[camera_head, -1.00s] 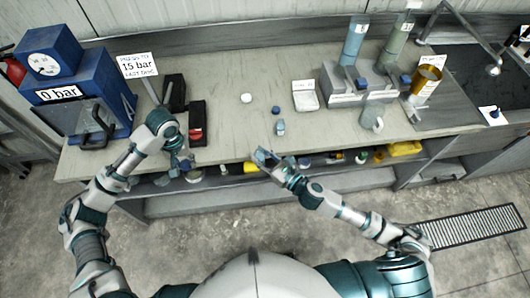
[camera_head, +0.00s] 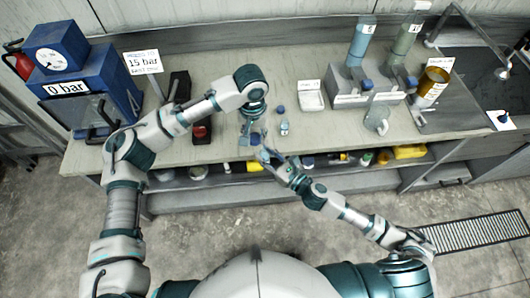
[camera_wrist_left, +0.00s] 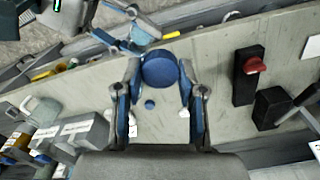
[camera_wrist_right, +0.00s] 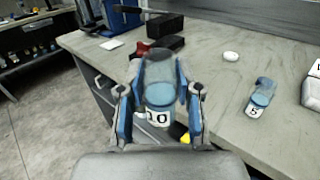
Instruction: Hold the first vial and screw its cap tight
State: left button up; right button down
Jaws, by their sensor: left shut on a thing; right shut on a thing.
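My right gripper (camera_head: 264,156) is shut on a clear vial with blue contents and a white label (camera_wrist_right: 160,98), held upright just off the bench's front edge. Its top looks uncapped in the right wrist view. My left gripper (camera_head: 249,138) is shut on a round blue cap (camera_wrist_left: 160,69), close to the right gripper. The cap appears apart from the held vial; the exact gap is unclear. A second vial (camera_wrist_right: 262,97), labelled 5, stands on the bench (camera_head: 226,150). A smaller blue cap (camera_head: 281,109) lies behind it and also shows in the left wrist view (camera_wrist_left: 150,104).
A blue pressure unit (camera_head: 88,85) stands at the left, with a black box with a red part (camera_head: 201,133) nearby. A shelf below holds several items.

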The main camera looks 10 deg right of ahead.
aim_at(264, 149)
pick_arm(q)
jog(key=shift+s+d+r, duration=0.2)
jog(key=shift+d+r, duration=0.2)
jog(key=shift+d, duration=0.25)
jog(key=shift+s+d+r, duration=0.2)
jog(key=shift+d+r, duration=0.15)
jog(key=shift+d, duration=0.25)
jog(key=shift+a, duration=0.1)
jog(key=shift+f, duration=2)
jog(key=shift+s+r, duration=0.1)
